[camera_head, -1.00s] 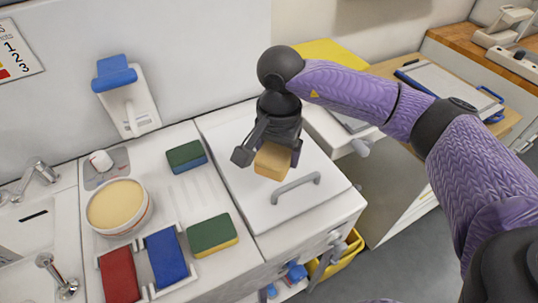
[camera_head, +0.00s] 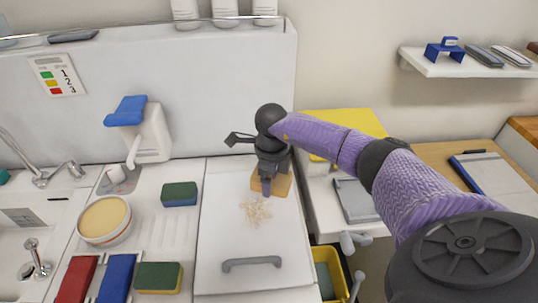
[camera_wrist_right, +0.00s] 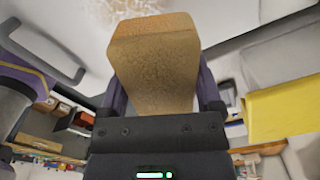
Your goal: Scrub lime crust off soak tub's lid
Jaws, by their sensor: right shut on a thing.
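The soak tub's lid (camera_head: 225,225) is a flat white panel with a grey bar handle (camera_head: 252,264) near its front edge. A pale tan patch of lime crust (camera_head: 256,212) lies near its middle. My right gripper (camera_head: 269,180) is shut on a yellow-tan sponge block (camera_head: 283,186), over the back right part of the lid, just behind the crust. The sponge fills the middle of the right wrist view (camera_wrist_right: 155,65), with crust (camera_wrist_right: 98,22) showing beyond it. I cannot tell whether the sponge touches the lid. My left gripper is not in view.
Left of the lid are two green-topped sponges (camera_head: 180,189) (camera_head: 158,270), a round tub of tan paste (camera_head: 104,218), a red block (camera_head: 76,280) and a blue block (camera_head: 117,277). A soap dispenser (camera_head: 148,130) stands behind. A yellow bin (camera_head: 343,272) is at right.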

